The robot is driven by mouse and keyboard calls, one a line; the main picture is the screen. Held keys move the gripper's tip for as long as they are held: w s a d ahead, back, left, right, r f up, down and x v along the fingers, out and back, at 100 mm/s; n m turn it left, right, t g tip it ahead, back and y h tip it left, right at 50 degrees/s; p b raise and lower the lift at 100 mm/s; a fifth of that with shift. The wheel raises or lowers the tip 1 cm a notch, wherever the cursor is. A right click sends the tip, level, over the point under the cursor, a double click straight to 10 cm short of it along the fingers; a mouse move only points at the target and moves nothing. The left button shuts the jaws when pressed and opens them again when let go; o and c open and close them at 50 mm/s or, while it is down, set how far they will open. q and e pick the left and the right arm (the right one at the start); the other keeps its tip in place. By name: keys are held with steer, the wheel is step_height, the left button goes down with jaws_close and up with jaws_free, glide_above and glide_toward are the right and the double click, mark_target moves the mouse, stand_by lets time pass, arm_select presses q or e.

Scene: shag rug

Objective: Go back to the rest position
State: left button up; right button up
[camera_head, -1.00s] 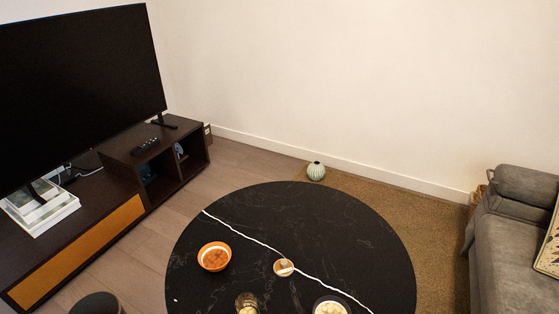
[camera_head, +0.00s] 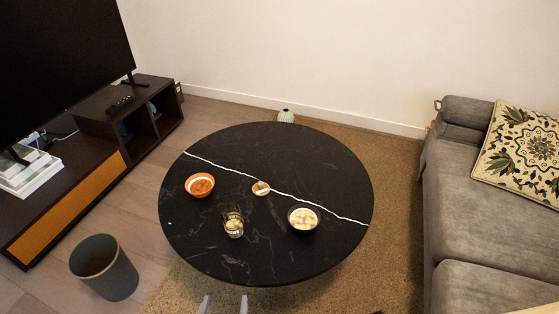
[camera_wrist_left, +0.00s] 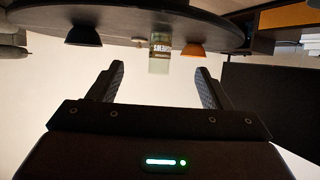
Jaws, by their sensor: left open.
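My left gripper (camera_head: 224,303) shows only its two pale fingertips at the bottom edge of the head view, in front of the round black table (camera_head: 265,250). In the left wrist view my left gripper (camera_wrist_left: 159,75) has its two dark fingers spread wide apart with nothing between them. A glass jar (camera_wrist_left: 159,52) on the table shows beyond the fingers, apart from them. My right gripper is not seen.
The table holds an orange bowl (camera_head: 200,185), a small round dish (camera_head: 261,188), a jar (camera_head: 233,225) and a dark bowl (camera_head: 304,217). A grey bin (camera_head: 104,268) stands left, a grey sofa (camera_head: 455,210) right, a TV cabinet (camera_head: 90,185) far left.

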arm_select(q)
steer(key=s+a+f+m+g+p, duration=0.2)
steer(key=s+a+f+g+p, duration=0.15)
steer(key=s+f+g, duration=0.35)
steer(key=s+a+f+m+g+p, duration=0.1)
steer(key=s+a+f+g+p, duration=0.25)
steer(key=f, duration=0.55)
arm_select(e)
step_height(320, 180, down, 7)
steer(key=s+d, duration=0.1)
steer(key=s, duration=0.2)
arm_select(q)
steer(key=s+a+f+p, duration=0.1)
steer(key=s+f+p, duration=0.1)
steer(key=s+p, duration=0.3)
steer(key=s+a+f+g+p, duration=0.1)
steer(key=s+a+f+p, duration=0.1)
steer(key=s+p, duration=0.3)
steer(key=s+f, duration=0.1)
steer(key=s, duration=0.2)
steer(key=shift+s, duration=0.4)
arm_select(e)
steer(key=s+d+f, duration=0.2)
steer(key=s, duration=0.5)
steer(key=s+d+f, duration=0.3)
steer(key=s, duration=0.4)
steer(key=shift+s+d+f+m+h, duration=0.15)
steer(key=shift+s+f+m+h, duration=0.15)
